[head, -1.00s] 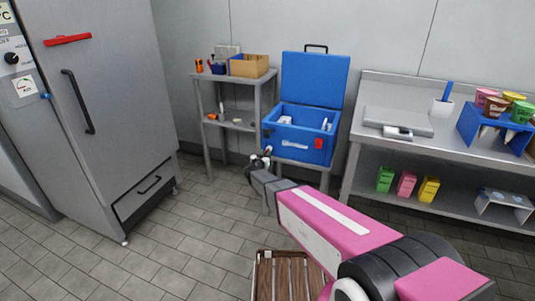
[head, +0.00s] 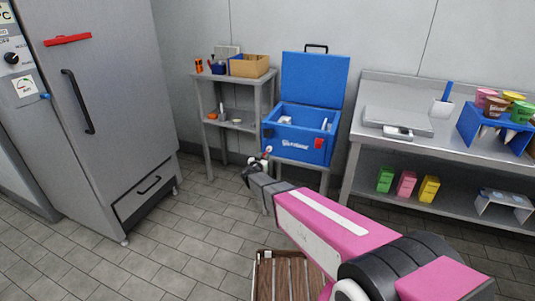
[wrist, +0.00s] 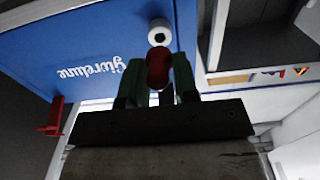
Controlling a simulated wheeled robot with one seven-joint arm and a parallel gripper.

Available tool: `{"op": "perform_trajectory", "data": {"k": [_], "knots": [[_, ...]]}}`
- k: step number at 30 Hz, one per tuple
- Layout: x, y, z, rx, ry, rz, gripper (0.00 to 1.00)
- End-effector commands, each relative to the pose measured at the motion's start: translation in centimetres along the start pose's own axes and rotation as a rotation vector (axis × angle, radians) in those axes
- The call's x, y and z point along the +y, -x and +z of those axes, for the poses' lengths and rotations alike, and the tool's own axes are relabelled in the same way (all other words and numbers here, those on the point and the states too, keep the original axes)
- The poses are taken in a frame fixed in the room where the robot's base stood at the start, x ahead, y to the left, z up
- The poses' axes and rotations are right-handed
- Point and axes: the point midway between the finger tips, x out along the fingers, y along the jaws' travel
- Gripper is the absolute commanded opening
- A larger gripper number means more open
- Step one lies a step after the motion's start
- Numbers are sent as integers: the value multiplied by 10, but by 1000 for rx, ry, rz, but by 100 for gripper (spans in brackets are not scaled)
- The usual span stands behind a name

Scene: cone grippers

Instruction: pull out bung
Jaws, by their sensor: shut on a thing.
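The blue cooler box (head: 283,146) stands open on a metal stand, its lid raised. A white drain ring (wrist: 159,33) is on its front near the lower left corner in the head view, and also shows there (head: 267,149). Its centre looks dark in the wrist view. The red bung (wrist: 158,68) is between the fingers of my gripper (wrist: 158,88), which is shut on it. In the wrist view the bung lies right beside the ring, and its inner end appears clear of the hole. In the head view my gripper (head: 257,165) is just in front of the cooler.
A red latch (head: 319,143) is on the cooler's front right. A shelf rack (head: 237,125) stands left of it and a steel bench (head: 440,147) right. A wooden slatted crate (head: 285,280) is on the floor below my arm. The floor toward the grey cabinet (head: 110,110) is clear.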

Motion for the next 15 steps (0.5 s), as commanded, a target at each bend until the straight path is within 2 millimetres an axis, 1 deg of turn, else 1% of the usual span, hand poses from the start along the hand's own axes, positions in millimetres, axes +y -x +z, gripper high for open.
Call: {"op": "perform_trajectory", "data": {"k": [15], "knots": [[1, 14, 0, 0, 0, 1, 16]]}}
